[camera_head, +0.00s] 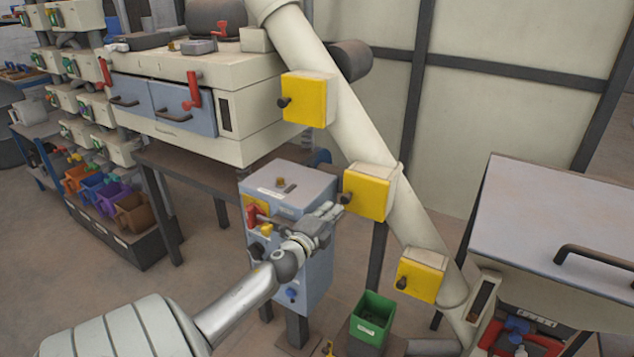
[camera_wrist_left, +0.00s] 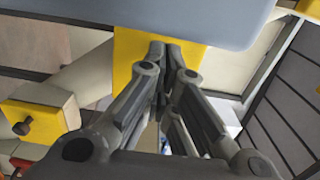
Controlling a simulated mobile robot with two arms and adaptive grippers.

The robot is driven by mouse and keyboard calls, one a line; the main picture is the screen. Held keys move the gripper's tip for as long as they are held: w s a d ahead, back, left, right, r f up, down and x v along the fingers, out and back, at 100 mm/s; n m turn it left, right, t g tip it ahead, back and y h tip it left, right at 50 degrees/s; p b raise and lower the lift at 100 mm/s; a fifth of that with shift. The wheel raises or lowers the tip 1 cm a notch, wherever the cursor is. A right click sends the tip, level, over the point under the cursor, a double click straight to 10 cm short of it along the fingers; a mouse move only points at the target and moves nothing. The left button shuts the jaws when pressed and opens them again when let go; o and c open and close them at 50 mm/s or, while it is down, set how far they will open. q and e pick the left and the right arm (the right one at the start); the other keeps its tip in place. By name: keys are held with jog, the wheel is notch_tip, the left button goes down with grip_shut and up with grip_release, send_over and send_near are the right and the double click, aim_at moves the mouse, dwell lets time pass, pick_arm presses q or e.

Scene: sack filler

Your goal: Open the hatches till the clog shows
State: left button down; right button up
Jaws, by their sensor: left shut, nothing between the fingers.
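A pale pipe (camera_head: 352,118) slopes down to the right with three yellow hatches. The upper hatch (camera_head: 308,98), the middle hatch (camera_head: 366,192) and the lower hatch (camera_head: 420,276) each have a dark knob and look shut. No clog shows. My left gripper (camera_head: 334,208) is just left of the middle hatch, close to its knob; I cannot tell whether they touch. In the left wrist view its fingers (camera_wrist_left: 165,50) are together and empty, with a yellow surface (camera_wrist_left: 130,52) behind them. A yellow hatch with a knob (camera_wrist_left: 38,120) shows at left there. My right gripper is not in view.
A blue-grey control box (camera_head: 318,268) on a post stands behind my left arm. A green bin (camera_head: 372,318) stands below the pipe. A large grey lid with a handle (camera_head: 560,215) is at right. A machine with red handles (camera_head: 195,90) stands at the back left.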

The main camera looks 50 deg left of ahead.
pick_arm(q)
jog(key=v, duration=0.9)
jog(key=shift+s, duration=0.25)
jog(key=shift+d+r, duration=0.1)
